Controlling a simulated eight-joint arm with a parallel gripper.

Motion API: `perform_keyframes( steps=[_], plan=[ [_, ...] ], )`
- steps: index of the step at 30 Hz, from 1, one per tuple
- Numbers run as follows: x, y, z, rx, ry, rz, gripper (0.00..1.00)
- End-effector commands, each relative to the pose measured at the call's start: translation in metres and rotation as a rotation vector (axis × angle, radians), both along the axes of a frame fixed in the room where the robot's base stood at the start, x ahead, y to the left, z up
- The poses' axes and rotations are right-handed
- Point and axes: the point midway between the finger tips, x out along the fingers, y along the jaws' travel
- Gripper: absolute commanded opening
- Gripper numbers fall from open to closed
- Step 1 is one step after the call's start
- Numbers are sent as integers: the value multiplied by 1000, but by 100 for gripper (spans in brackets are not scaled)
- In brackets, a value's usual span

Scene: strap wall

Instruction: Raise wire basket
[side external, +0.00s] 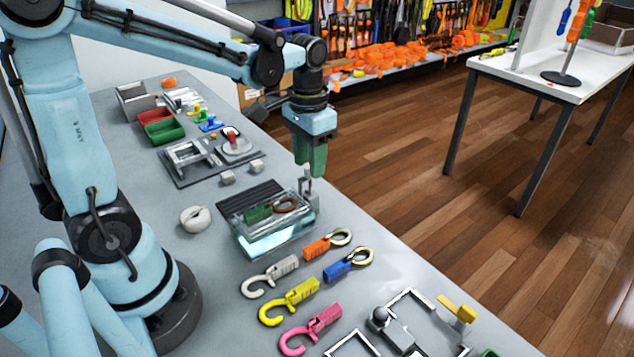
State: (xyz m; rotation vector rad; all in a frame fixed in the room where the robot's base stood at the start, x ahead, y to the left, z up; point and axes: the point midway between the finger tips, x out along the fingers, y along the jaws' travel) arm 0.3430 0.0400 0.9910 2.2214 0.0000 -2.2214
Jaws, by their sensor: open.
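A clear-walled tank (247,246) of pale bluish liquid stands on the grey bench, in front of my arm. What looks like the wire basket sits at its top; its mesh is too small to make out. A green piece (258,214) and a brown ring (285,204) show there. A thin grey upright (306,187), perhaps the basket's handle, rises at the tank's far right end. My gripper (308,177) points down, open, right over this upright. I cannot tell whether the upright is between the fingers or touches them.
A dark ribbed mat (249,199) lies behind the tank, and a white ring (195,219) to its left. Several coloured hooks, including yellow (290,301) and pink (311,330) ones, lie in front. A grey fixture plate (205,168) stands farther back.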

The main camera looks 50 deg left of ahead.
Motion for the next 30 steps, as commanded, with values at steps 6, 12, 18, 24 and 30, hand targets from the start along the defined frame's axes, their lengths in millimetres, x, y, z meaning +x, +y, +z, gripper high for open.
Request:
perform_keyframes(
  steps=[6, 12, 18, 24, 30],
  plan=[
    [0, 0, 18, 0, 0, 0, 43],
    [0, 0, 34, 0, 0, 0, 43],
    [0, 0, 43, 0, 0, 0, 43],
    [0, 0, 43, 0, 0, 0, 43],
    [0, 0, 53, 0, 0, 0, 14]
  ],
)
